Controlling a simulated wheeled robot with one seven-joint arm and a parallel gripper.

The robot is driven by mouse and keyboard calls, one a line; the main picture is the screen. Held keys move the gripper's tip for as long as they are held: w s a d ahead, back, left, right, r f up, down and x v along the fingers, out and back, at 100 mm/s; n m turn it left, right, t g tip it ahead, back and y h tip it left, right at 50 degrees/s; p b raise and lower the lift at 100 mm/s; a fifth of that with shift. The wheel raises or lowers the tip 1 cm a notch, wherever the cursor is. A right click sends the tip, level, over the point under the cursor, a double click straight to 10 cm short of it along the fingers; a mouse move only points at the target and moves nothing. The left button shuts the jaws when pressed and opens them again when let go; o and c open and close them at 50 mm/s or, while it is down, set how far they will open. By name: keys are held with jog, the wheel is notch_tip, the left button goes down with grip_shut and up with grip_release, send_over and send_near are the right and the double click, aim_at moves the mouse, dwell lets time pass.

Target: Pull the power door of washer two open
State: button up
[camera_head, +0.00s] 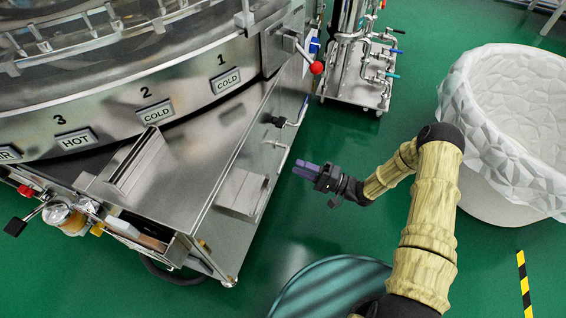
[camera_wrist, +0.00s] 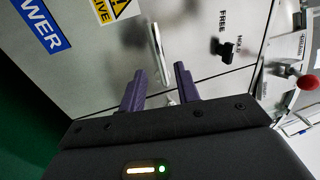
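The washer (camera_head: 190,160) is a large steel machine on the left of the head view. Its side carries the power door (camera_wrist: 105,65), a grey steel panel with a blue POWER label (camera_wrist: 42,22) and a yellow LIVE warning label (camera_wrist: 108,8). A slim silver bar handle (camera_wrist: 157,48) stands out from this panel. My gripper (camera_head: 303,169) is beside the washer's side in the head view. In the wrist view my gripper (camera_wrist: 161,68) has its two purple fingers apart, with the handle ahead of and between their tips. I cannot tell whether they touch it. The panel looks closed.
A black knob (camera_wrist: 228,47) by FREE and HOLD labels sits right of the handle. A red-ball lever (camera_head: 316,68) is above. A steel pipe stand (camera_head: 360,70) is behind, and a white-lined bin (camera_head: 515,140) is at right. Green floor (camera_head: 330,215) lies open beside the washer.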

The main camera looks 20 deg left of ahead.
aim_at(283, 160)
jog(key=shift+b+x, duration=0.9)
jog(key=shift+x, duration=2.4)
jog(key=shift+c, duration=0.2)
jog(key=shift+s+a, duration=0.1)
jog(key=shift+s, duration=0.05)
jog(key=c, duration=0.4)
grip_shut()
